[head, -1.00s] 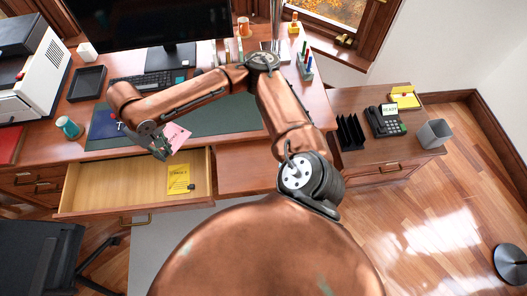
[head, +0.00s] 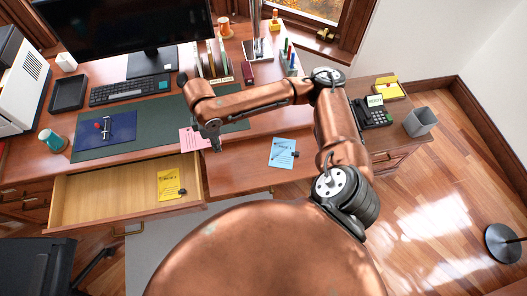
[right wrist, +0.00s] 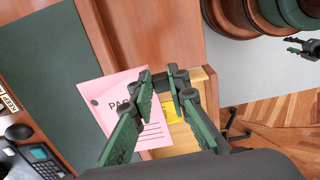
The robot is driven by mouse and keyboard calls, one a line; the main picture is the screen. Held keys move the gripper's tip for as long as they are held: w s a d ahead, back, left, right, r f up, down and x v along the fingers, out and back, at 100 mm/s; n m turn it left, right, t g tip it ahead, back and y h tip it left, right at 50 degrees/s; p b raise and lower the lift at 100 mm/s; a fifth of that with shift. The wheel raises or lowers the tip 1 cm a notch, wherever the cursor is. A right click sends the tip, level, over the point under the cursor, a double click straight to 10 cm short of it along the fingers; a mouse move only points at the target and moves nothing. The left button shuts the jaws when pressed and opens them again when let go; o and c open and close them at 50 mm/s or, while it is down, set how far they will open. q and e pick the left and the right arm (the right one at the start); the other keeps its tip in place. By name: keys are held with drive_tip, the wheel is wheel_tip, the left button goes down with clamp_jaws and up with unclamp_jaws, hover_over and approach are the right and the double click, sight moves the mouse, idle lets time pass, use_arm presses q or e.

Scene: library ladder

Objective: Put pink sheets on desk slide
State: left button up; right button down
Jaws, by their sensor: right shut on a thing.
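The pink sheets (head: 193,138) hang in my right gripper (head: 213,145), over the front edge of the desk mat beside the drawer. In the right wrist view the pink sheets (right wrist: 125,105) show printed text and a dark round spot at one corner, and the right gripper's fingers (right wrist: 160,88) are shut on their edge. The desk slide (head: 236,167) is the wooden board pulled out right of the open drawer. A blue sheet (head: 283,152) with a dark clip lies on it. Part of my left gripper (right wrist: 300,47) shows small at the right wrist view's upper right.
The open drawer (head: 100,198) holds a yellow sheet (head: 170,184). A blue folder (head: 105,130) lies on the green mat (head: 152,118). A file rack (head: 213,64), keyboard (head: 130,88) and monitor stand behind. The slide left of the blue sheet looks clear.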

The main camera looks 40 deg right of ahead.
drive_tip(key=s+d+f+n, duration=0.1)
drive_tip(key=s+f+n, duration=0.45)
drive_tip(key=n, duration=0.85)
drive_tip(key=n+b, duration=0.3)
drive_tip(key=n, duration=0.1)
approach(247, 150)
drive_tip(key=shift+s+a+f, duration=0.35)
drive_tip(key=shift+a+f, duration=0.3)
drive_tip(key=shift+f, duration=0.05)
drive_tip(key=shift+w+d+f, duration=0.3)
drive_tip(key=shift+d+f, duration=0.15)
drive_tip(key=shift+f, duration=0.15)
wheel_tip(247, 150, down, 3)
drive_tip(key=shift+w+d+f+b, duration=0.1)
drive_tip(key=shift+d+f+b, duration=0.1)
drive_tip(key=shift+b, duration=0.35)
use_arm(q)
drive_tip(key=f, duration=0.4)
drive_tip(key=shift+s+a, duration=0.1)
drive_tip(key=shift+s, duration=0.1)
